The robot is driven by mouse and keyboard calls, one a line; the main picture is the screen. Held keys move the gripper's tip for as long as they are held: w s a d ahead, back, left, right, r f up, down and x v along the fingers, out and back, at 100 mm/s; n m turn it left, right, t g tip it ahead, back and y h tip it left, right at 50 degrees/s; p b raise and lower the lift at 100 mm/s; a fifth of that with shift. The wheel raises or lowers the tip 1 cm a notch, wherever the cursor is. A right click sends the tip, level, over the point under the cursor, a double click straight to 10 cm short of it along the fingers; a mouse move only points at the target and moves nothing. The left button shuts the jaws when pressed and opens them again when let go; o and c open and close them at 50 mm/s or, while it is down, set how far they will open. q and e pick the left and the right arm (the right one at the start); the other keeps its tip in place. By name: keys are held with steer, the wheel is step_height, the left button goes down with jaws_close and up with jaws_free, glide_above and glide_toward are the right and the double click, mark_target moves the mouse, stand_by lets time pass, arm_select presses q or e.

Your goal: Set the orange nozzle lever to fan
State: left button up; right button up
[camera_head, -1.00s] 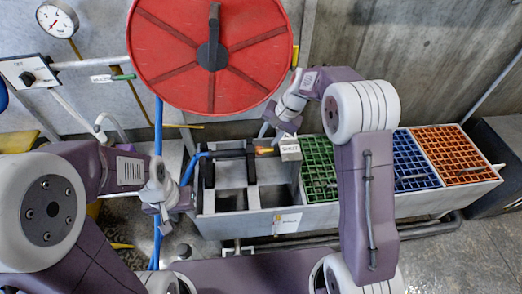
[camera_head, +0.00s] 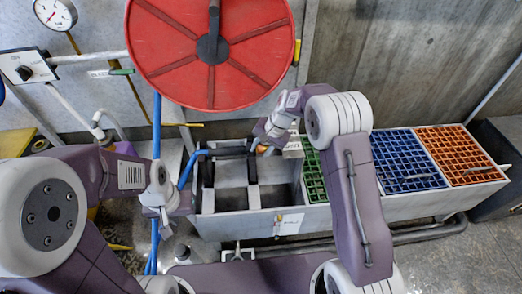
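The orange nozzle lever (camera_head: 262,148) shows as a small orange patch at the right end of the dark spray lance (camera_head: 228,151), which lies across the rear of the grey trough. Its setting is too small to read. My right gripper (camera_head: 256,146) points down at the lever from above and behind, and partly covers it. Whether the fingers touch it or are closed I cannot tell. My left gripper (camera_head: 166,226) hangs at the trough's left end, beside the blue hose (camera_head: 156,130), apart from the lever. Its fingers are too small to judge.
A white label block (camera_head: 293,148) stands just right of the nozzle. Green (camera_head: 313,180), blue (camera_head: 402,160) and orange (camera_head: 458,150) grates cover bins to the right. A big red hose reel (camera_head: 165,50) is above. A gauge (camera_head: 55,13) and knob box (camera_head: 28,67) are at left.

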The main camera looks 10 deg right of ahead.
jaws_close()
steer(key=shift+s, duration=0.1)
stand_by(1.2)
